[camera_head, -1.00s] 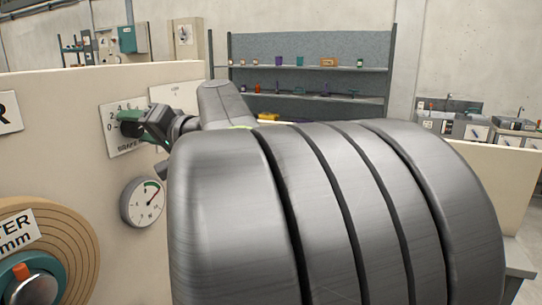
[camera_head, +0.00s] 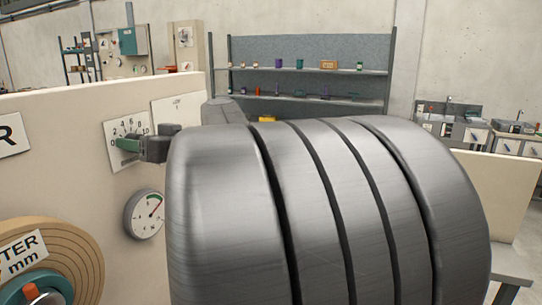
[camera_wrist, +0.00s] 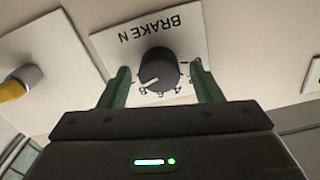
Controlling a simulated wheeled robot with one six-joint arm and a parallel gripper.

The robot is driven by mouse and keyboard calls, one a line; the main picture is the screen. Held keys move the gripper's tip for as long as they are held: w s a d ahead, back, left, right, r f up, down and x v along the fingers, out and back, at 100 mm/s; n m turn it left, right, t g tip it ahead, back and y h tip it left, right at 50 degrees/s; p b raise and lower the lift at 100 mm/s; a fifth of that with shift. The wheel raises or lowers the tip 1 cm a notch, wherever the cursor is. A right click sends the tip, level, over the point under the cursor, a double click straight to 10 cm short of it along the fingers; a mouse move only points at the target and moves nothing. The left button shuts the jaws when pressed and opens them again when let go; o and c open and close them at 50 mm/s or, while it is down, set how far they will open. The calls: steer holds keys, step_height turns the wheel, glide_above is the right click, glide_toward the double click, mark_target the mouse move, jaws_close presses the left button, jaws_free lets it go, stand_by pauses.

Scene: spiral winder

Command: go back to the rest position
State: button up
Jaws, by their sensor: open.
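The dark brake knob (camera_wrist: 160,70) sits on a white scale plate lettered BRAKE N in the wrist view, with its white mark pointing to the lower left. The plate (camera_head: 112,128) is on the pale panel at the left in the head view. My gripper (camera_wrist: 162,84) is open. Its two green fingers appear on either side of the knob, with a gap showing on each side; depth is hard to judge. In the head view my gripper (camera_head: 128,145) is partly seen in front of the plate, and the knob cannot be made out there.
A round gauge (camera_head: 145,214) is below the plate, and a wound tan disc (camera_head: 75,255) with a teal centre is at lower left. My own grey arm hides the middle. Shelves (camera_head: 300,72) stand far back. An orange-yellow knob (camera_wrist: 15,88) is left in the wrist view.

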steer(key=shift+n+p, duration=0.75)
steer(key=shift+n, duration=0.35)
